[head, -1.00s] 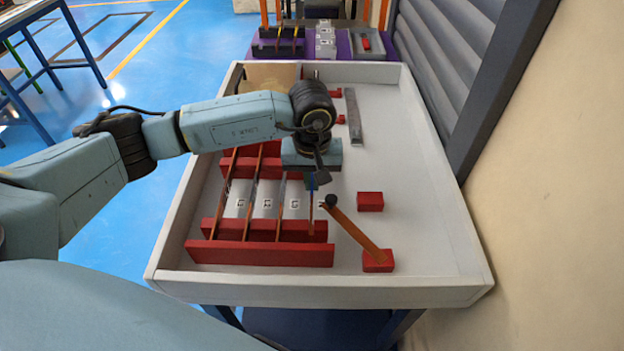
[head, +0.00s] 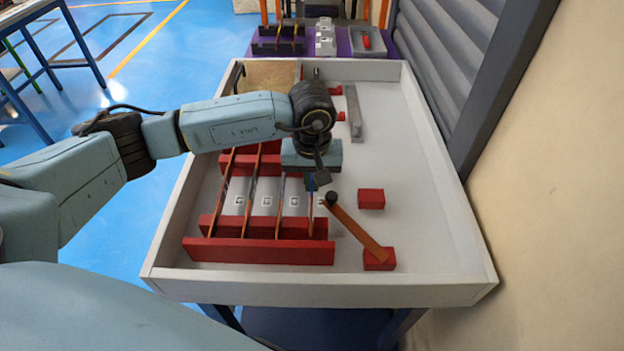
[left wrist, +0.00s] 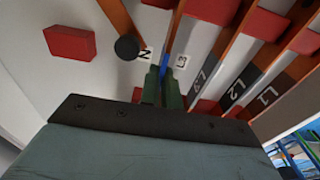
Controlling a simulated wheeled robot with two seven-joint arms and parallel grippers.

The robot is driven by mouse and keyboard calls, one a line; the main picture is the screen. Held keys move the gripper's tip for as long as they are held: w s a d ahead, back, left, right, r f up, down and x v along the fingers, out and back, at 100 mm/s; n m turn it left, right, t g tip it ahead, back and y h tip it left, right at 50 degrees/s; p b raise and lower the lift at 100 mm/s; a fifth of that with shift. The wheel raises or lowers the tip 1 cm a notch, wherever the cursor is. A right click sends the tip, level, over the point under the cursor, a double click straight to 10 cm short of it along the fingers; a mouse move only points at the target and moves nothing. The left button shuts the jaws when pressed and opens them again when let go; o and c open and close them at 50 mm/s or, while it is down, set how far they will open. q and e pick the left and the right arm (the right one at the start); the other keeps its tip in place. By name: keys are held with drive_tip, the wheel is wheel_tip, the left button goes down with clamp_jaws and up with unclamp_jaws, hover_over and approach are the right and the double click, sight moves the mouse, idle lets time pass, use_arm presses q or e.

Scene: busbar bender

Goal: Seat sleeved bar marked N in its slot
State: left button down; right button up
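The blue-sleeved bar (head: 310,215) stands on edge at the right end of the red slotted rack (head: 262,252), in line with the rightmost slot. Its blue sleeve (left wrist: 168,63) shows between my left fingertips in the left wrist view, between the markings N (left wrist: 143,53) and L3 (left wrist: 181,60). My left gripper (head: 312,182) points down over the bar, its fingers close together on the sleeve. Whether the bar's lower edge rests fully on the slot bottom is hidden. Several orange-brown bars (head: 248,205) stand in the slots to the left. My right gripper is out of view.
A lever with a black knob (head: 331,197) lies close right of my gripper and ends at a red block (head: 379,259). Another red block (head: 371,198) sits nearby. A grey strip (head: 354,115) lies farther back. The white tray's (head: 430,290) right side is mostly clear.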

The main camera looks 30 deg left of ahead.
use_arm(q)
drive_tip(key=shift+f, duration=0.15)
drive_tip(key=shift+a+f+b, duration=0.25)
drive_tip(key=shift+f+b, duration=0.3)
drive_tip(key=shift+a+f+b, duration=0.2)
drive_tip(key=shift+f+b, duration=0.3)
drive_tip(key=shift+f, duration=0.05)
drive_tip(key=c, duration=1.6)
unclamp_jaws()
drive_tip(key=shift+s+a, duration=0.15)
drive_tip(key=shift+o, duration=0.3)
drive_tip(key=shift+d, duration=0.2)
wheel_tip(320, 180, up, 14)
drive_tip(key=p, duration=0.1)
drive_tip(key=shift+s+f+p, duration=0.15)
drive_tip(key=shift+s+p, duration=0.2)
drive_tip(key=shift+s, duration=0.05)
drive_tip(key=shift+a, duration=0.1)
